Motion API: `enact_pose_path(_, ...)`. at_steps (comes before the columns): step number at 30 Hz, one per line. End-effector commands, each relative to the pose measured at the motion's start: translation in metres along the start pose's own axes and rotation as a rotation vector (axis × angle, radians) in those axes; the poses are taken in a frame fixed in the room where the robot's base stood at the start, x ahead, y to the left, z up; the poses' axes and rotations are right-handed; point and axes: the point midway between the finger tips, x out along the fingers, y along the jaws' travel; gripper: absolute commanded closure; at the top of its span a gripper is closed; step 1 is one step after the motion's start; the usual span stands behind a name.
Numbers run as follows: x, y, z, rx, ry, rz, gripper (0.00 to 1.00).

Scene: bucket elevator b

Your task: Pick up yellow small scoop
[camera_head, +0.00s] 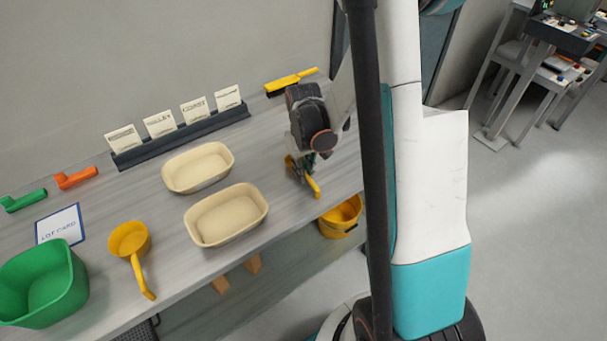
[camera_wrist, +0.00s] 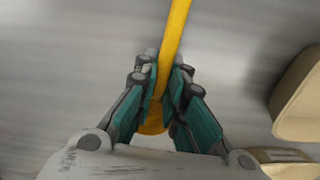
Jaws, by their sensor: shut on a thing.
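My gripper (camera_head: 304,163) is over the right part of the grey bench, pointing down. It is shut on the yellow small scoop (camera_head: 313,187), whose handle shows just below the fingers. In the wrist view the yellow handle (camera_wrist: 175,45) runs up from between the teal fingers (camera_wrist: 165,105). The scoop's bowl is mostly hidden by the fingers. I cannot tell whether the scoop still touches the bench. A larger yellow scoop (camera_head: 128,240) lies apart at the left front of the bench.
Two cream trays (camera_head: 226,238) (camera_head: 166,178) lie left of my gripper. A card rack (camera_head: 180,138) and a yellow-handled brush (camera_head: 283,84) are behind. A green tub (camera_head: 73,275) stands far left. A yellow bucket (camera_head: 335,229) is below the bench's front edge.

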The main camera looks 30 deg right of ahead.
Motion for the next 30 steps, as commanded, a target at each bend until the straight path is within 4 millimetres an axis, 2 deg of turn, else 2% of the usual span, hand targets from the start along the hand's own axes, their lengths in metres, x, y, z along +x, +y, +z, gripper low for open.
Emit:
enact_pose_path(8,-0.001,0.0,0.0,0.0,0.0,0.0,1.0)
enact_pose_path(14,-0.016,0.0,0.0,0.0,0.0,0.0,1.0)
enact_pose_path(20,-0.054,0.0,0.0,0.0,0.0,0.0,1.0)
enact_pose_path(30,-0.147,0.0,0.001,0.0,0.0,0.0,1.0)
